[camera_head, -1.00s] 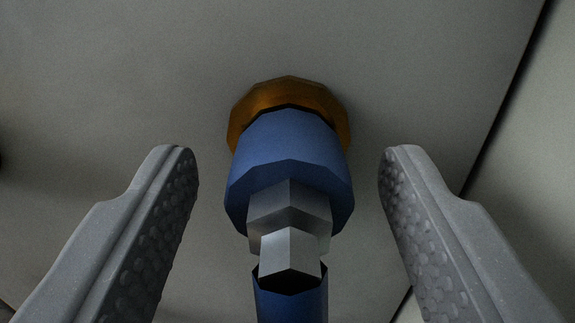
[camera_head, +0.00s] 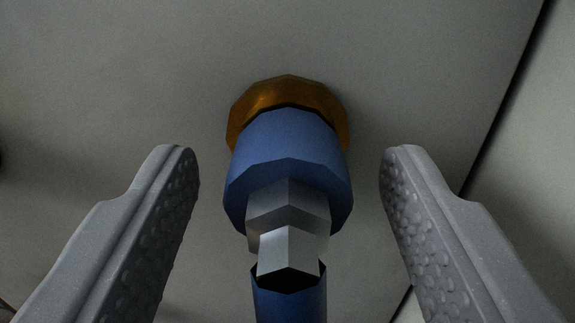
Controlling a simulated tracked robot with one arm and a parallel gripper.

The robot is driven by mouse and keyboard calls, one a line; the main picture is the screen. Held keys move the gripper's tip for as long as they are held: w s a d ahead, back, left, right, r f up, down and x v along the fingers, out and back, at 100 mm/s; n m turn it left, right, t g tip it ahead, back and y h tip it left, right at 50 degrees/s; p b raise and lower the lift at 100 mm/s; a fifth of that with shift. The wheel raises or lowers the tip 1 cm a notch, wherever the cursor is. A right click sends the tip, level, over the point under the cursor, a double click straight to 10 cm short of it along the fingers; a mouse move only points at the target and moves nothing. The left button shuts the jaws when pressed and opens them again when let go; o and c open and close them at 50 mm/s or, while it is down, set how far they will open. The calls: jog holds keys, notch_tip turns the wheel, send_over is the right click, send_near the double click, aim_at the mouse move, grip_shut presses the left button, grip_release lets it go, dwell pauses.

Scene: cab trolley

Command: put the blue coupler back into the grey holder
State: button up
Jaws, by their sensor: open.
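The blue coupler (camera_head: 288,160) is in the middle of the picture, with an orange-brown ring (camera_head: 285,92) behind it, against a grey panel. A grey faceted metal neck (camera_head: 288,210) comes out of its near end. Below that is a blue tube (camera_head: 290,303), cut off by the bottom edge. My gripper (camera_head: 289,165) is open, with one finger on each side of the coupler and a clear gap on both sides. No finger touches it. I cannot make out a grey holder in this view.
The pale grey panel (camera_head: 420,60) fills most of the background. A dark diagonal seam (camera_head: 510,85) runs down its right side, with another grey surface (camera_head: 545,150) beyond it. A small dark patch shows at the left edge.

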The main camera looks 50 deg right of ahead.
aim_at(281, 279)
grip_shut()
jog(key=shift+v, duration=3)
jog(key=shift+a, duration=0.1)
jog(key=shift+a+r+t, duration=0.25)
jog(key=shift+a+t, duration=0.05)
jog(key=s+a+r+n+t+y, duration=0.1)
jog(key=a+r+n+t+y, duration=0.1)
jog(key=a, duration=0.6)
jog(key=s+a+r+n+t+y, duration=0.1)
jog(key=a+r+n+t+y, duration=0.2)
jog(key=a+r+n+y, duration=0.2)
jog(key=a+y, duration=0.2)
jog(key=a, duration=0.1)
jog(key=shift+s+t, duration=0.25)
jog(key=shift+t, duration=0.05)
